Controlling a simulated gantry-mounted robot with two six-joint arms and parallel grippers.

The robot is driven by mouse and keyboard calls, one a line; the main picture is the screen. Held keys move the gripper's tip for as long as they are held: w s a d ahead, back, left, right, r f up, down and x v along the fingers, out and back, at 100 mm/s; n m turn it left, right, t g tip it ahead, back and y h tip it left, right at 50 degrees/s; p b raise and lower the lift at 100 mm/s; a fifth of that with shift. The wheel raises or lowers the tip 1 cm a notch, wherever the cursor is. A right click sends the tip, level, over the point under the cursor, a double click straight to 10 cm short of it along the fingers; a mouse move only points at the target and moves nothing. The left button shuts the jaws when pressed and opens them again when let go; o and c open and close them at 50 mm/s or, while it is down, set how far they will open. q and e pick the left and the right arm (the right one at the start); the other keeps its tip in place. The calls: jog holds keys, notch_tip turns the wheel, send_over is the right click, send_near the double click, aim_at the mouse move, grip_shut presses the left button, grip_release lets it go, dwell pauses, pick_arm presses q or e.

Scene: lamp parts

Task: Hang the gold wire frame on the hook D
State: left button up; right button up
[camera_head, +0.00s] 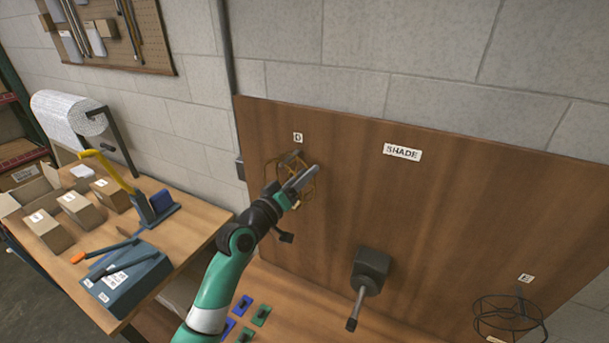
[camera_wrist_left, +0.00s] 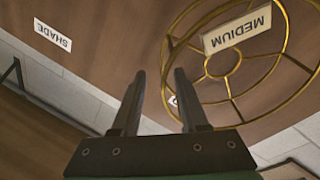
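The gold wire frame (camera_head: 292,168) is at the wooden board just below the D label (camera_head: 298,137), partly hidden behind my left gripper. In the left wrist view the gold frame (camera_wrist_left: 228,88) shows as rings and spokes with a MEDIUM tag (camera_wrist_left: 237,30). The hook D itself is hidden, so I cannot tell how the frame rests on it. My left gripper (camera_head: 304,178) is at the frame. In the left wrist view its fingers (camera_wrist_left: 160,75) are apart, with the frame's rim close to the right fingertip and nothing clearly gripped. My right gripper is not in view.
A dark block with a rod (camera_head: 371,268) juts from the board at lower centre. A black wire frame (camera_head: 508,318) is under the E label (camera_head: 526,278). A SHADE label (camera_head: 402,152) is right of D. Boxes and a blue case (camera_head: 128,278) cover the left bench.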

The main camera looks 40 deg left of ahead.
pick_arm(q)
jog(key=s+d+f, duration=0.1)
jog(key=s, duration=1)
jog(key=shift+s+f, duration=0.15)
jog(key=shift+s, duration=0.1)
